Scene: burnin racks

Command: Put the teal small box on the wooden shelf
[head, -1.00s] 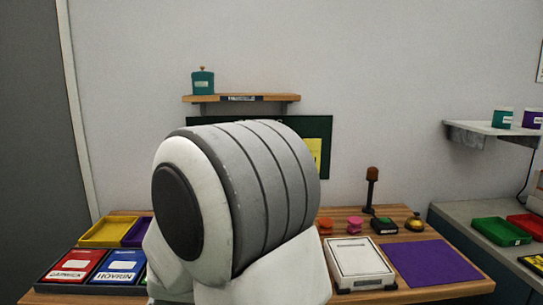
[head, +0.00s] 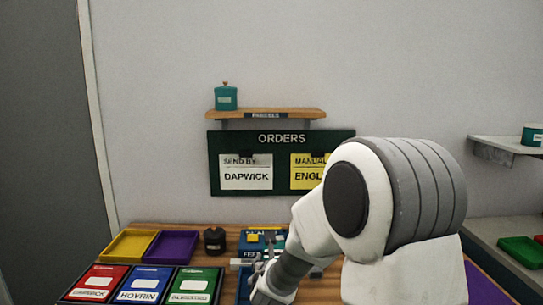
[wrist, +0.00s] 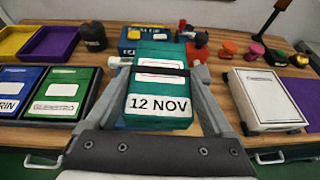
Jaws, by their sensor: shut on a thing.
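A teal small box (wrist: 158,85) with a dark band and a "12 NOV" label is between the fingers of my gripper (wrist: 160,68) in the wrist view. The gripper is shut on it. In the head view my gripper (head: 258,272) is low over the wooden table, below the order board, and the held box is hard to make out there. The wooden shelf (head: 292,112), with a "PARCELS" label, is on the wall above the board. A teal lidded container (head: 226,99) stands on its left end; the middle and right are bare.
The green "ORDERS" board (head: 345,145) hangs just under the shelf. Yellow (head: 130,246) and purple (head: 172,247) trays, a dark canister (head: 214,240) and red, blue and green bins (head: 193,285) are on the table. A white framed panel (wrist: 268,98) lies at right.

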